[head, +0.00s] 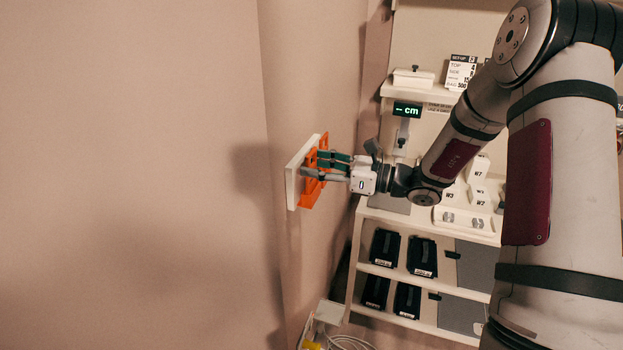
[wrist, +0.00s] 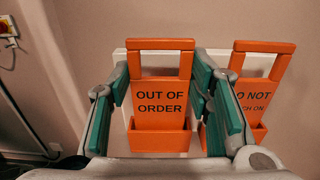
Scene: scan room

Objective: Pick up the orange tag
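Two orange tags with top handles hang side by side on a white board (head: 291,178) on the wall. In the wrist view, the tag reading "OUT OF ORDER" (wrist: 160,118) is in the middle. The second tag (wrist: 262,88), partly hidden by a finger, shows "NOT" and "CH ON" at the right. My gripper (wrist: 161,84) is open, with one green-padded finger on each side of the "OUT OF ORDER" tag. I cannot tell whether the pads touch it. In the head view, the fingers reach the orange tags (head: 309,190) and overlap them.
A shelf unit stands right of the board, with black cases (head: 422,257) on its lower shelves and a small "cm" display (head: 407,110) above. A white box and cables (head: 347,342) lie low near the wall.

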